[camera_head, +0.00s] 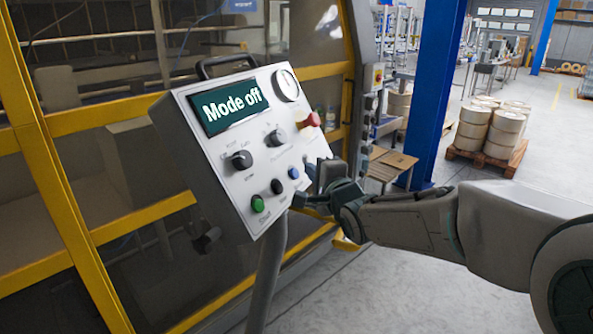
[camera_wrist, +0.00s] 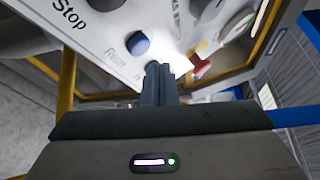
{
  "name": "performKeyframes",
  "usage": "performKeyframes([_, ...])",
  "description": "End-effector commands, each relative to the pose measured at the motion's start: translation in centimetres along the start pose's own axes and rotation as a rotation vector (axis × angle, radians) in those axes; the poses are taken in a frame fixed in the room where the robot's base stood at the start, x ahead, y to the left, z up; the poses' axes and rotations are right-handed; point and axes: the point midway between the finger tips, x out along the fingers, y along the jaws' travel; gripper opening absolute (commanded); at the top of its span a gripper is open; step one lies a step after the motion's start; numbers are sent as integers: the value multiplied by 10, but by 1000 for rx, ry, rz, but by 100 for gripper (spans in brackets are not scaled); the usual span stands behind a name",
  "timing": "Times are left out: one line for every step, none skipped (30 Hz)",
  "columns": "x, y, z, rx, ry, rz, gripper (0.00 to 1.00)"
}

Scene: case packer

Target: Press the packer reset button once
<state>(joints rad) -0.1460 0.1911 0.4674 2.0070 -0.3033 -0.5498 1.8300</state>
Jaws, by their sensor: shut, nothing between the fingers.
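The reset button is the blue round button (camera_head: 293,173) at the lower right of the tilted control panel (camera_head: 222,187). In the wrist view the blue button (camera_wrist: 137,44) shows beside the word "Reset". My gripper (camera_wrist: 157,68) is shut and empty, its fingertips close to the panel, a little right of and below the blue button in that view. They do not cover the button; whether they touch the panel I cannot tell. In the head view my gripper (camera_head: 312,175) is just right of the button. The panel's screen (camera_head: 230,106) reads "Mode off".
Near the reset button are a black button (camera_head: 278,187), a green button (camera_head: 257,204), two black knobs, one of them here (camera_head: 242,160), and a red knob (camera_head: 310,120). A yellow-framed machine enclosure (camera_head: 120,110) stands behind the panel. Open floor (camera_head: 400,285) lies to the right.

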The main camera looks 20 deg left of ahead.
Motion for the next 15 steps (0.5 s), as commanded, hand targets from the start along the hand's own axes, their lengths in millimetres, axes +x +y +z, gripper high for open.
performKeyframes([-4, -9, -3, -2, 2, 0, 0])
performKeyframes([-7, -11, -4, -2, 2, 0, 0])
performKeyframes([-10, -13, -7, -1, 2, 0, 0])
performKeyframes([-12, -14, -8, -1, 2, 0, 0])
performKeyframes([-14, -16, -9, -2, 1, 0, 0])
performKeyframes([-17, -18, -11, -2, 2, 0, 0])
performKeyframes([-19, -20, -13, -2, 2, 0, 0])
performKeyframes([-21, -21, -14, -2, 2, 0, 0])
performKeyframes([-23, -22, -16, -2, 1, 0, 0])
performKeyframes([-24, -23, -17, -1, 1, 0, 0])
performKeyframes([-26, -23, -18, -1, 1, 0, 0])
performKeyframes([-27, -23, -19, -1, 0, 0, 0])
performKeyframes([-28, -23, -19, -1, 0, 0, 0])
performKeyframes([-28, -23, -19, -1, -1, 0, 0])
performKeyframes([-28, -22, -20, -1, -1, 0, 0])
